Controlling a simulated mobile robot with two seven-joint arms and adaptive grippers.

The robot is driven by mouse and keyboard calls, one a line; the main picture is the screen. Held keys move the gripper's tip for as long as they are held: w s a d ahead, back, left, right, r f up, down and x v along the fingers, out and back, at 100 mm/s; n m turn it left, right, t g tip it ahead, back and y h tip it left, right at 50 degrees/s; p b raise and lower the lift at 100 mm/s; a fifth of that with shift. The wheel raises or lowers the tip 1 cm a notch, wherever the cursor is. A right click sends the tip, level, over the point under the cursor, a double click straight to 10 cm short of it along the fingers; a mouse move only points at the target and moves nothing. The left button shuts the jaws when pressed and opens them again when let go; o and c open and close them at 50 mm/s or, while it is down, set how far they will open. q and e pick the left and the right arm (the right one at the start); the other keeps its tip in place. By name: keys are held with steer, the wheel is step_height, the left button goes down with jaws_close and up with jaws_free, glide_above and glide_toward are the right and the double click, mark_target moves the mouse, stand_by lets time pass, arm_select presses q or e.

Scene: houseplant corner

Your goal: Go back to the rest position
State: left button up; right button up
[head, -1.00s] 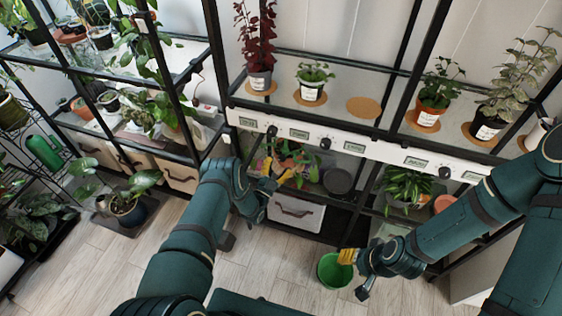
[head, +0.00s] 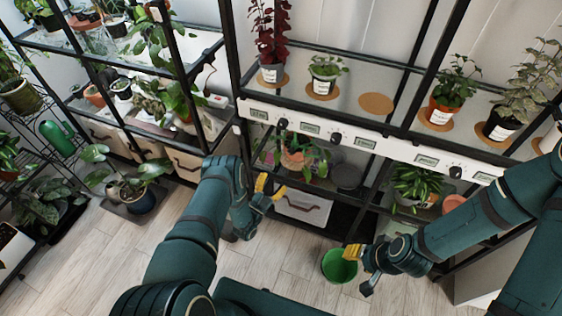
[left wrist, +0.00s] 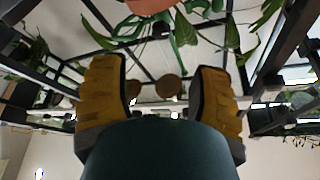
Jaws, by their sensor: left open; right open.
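My left gripper (head: 268,190) is in front of the middle shelf unit, near the potted plant on its lower shelf. It is open and empty; the left wrist view shows its two yellow fingers (left wrist: 160,95) apart with nothing between them. My right gripper (head: 358,266) is low, beside the green bucket (head: 338,267) on the floor. Its jaws are open and I see nothing held in them. From the head view I cannot tell whether it touches the bucket's rim.
The middle shelf unit holds a red-leaved plant (head: 270,35), several other labelled pots and an empty cork mat (head: 376,104). A potted plant (head: 297,155) and a storage box (head: 303,207) are below. A large-leaved plant (head: 135,190) stands on the floor at left. Wooden floor (head: 270,260) lies open in front.

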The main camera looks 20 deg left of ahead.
arm_select(q)
steer(key=s+d+r+n+g, duration=0.3)
steer(key=s+d+g, duration=0.1)
steer(key=s+g, duration=0.2)
steer(key=s+d+r+n+g, duration=0.3)
steer(key=s+d+n+g, duration=0.1)
steer(key=s+g, duration=0.3)
steer(key=s+d+r+n+g+y, duration=0.1)
steer(key=s+d+r+n+g, duration=0.2)
steer(key=s+g, duration=0.3)
steer(key=s+d+r, duration=0.1)
steer(key=s, duration=0.2)
steer(key=shift+d+n+g, duration=0.25)
steer(key=shift+n+g, duration=0.05)
